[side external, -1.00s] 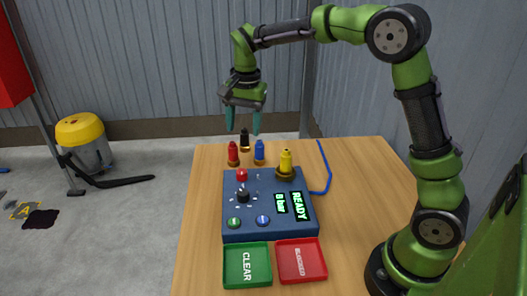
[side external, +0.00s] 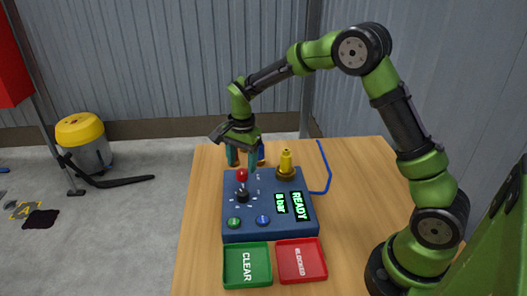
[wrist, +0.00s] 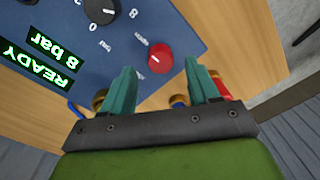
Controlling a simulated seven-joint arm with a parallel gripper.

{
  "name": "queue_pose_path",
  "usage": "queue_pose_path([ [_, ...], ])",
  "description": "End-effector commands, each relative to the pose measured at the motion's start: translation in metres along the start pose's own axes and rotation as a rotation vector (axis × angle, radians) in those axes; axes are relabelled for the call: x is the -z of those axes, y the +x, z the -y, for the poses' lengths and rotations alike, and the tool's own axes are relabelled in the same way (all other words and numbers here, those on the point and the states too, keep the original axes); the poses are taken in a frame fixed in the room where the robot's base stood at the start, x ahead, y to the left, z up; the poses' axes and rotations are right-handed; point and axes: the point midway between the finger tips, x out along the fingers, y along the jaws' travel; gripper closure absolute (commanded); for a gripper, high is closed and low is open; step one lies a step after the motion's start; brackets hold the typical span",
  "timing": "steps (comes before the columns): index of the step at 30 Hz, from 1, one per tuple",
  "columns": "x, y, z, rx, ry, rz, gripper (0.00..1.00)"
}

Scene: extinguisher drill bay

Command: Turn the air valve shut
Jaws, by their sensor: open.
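A blue control box (side external: 290,231) sits on the wooden table. It carries a red knob (side external: 242,175) at its far left and a black knob (side external: 243,196) nearer. In the wrist view, the red knob (wrist: 159,58) has small lettering that I cannot read surely, and the black knob (wrist: 104,8) has a number scale. No label clearly names the air valve. My gripper (side external: 242,162) points down above the box's far edge, just behind and above the red knob. Its teal fingers are open and empty; in the wrist view the red knob lies just beyond their tips (wrist: 164,74).
A yellow nozzle-like piece (side external: 286,162) stands at the box's far right corner. A blue piece (side external: 261,154) is partly hidden behind my fingers. The box display (side external: 298,206) reads READY, 8 bar. A green CLEAR tray (side external: 230,263) and red BLOCKED tray (side external: 316,262) lie in front.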

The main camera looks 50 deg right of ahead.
Motion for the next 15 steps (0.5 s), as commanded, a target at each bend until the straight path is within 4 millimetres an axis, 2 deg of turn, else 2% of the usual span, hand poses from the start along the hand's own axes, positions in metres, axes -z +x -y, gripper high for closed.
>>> queue_pose_path([
  [1, 0.0, 0.009, -0.001, -0.003, 0.001, 0.001, 0.4],
  [6, 0.0, 0.025, 0.0, -0.001, 0.0, 0.0, 0.4],
  [15, 0.0, 0.03, 0.0, 0.001, 0.0, 0.0, 0.4],
])
